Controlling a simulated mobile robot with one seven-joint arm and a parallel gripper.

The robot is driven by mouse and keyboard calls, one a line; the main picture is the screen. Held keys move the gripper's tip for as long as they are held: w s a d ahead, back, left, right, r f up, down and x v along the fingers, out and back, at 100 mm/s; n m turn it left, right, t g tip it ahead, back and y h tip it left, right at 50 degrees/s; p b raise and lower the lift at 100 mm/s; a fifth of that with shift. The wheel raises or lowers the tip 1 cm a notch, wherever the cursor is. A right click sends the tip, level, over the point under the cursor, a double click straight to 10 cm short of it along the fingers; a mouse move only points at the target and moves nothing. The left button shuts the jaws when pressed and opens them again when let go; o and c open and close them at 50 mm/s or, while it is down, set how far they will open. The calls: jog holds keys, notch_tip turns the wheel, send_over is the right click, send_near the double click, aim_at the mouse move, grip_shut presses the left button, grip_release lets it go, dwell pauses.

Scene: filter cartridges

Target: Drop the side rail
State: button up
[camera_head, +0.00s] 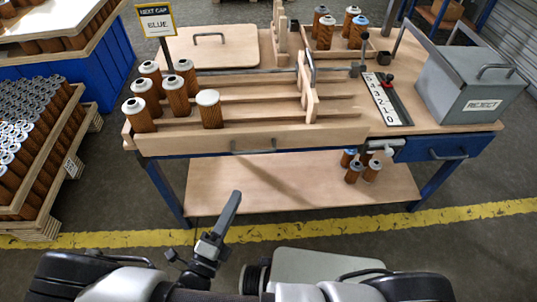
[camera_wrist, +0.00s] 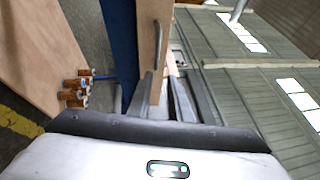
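The side rail (camera_head: 200,141) is a long pale wooden board standing upright along the front of the workbench's slotted tray. A dark bar handle (camera_head: 253,147) is on its outer face. A grey clamp-like fitting (camera_head: 385,146) sits at its right end. In the wrist view, the rail (camera_wrist: 146,20) runs up the middle, turned sideways, with its handle (camera_wrist: 156,46) beside it. My gripper (camera_head: 236,196) is low in front of the bench, apart from the rail. In the wrist view, my gripper's fingers (camera_wrist: 164,78) look spread, with nothing held between them.
Several brown cartridges (camera_head: 178,97) stand in the tray's left part, behind the rail. A wooden divider (camera_head: 307,88) stands farther right. A grey REJECT box (camera_head: 470,85) and number strip (camera_head: 385,100) are at the right. More cartridges (camera_head: 355,173) stand on the lower shelf (camera_head: 270,190).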

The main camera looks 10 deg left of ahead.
aim_at(254, 152)
jog(key=shift+n+t+y, duration=0.3)
jog(key=shift+n+y, duration=0.3)
jog(key=shift+n, duration=0.2)
jog(key=x, duration=0.5)
jog(key=b+x, duration=0.1)
jog(key=x, duration=0.5)
jog(key=f+x, duration=0.1)
jog(key=x, duration=0.4)
jog(key=shift+w+f+b, duration=0.1)
jog(key=shift+w+b, duration=0.25)
jog(key=shift+w, duration=0.1)
jog(key=shift+c, duration=0.5)
grip_shut()
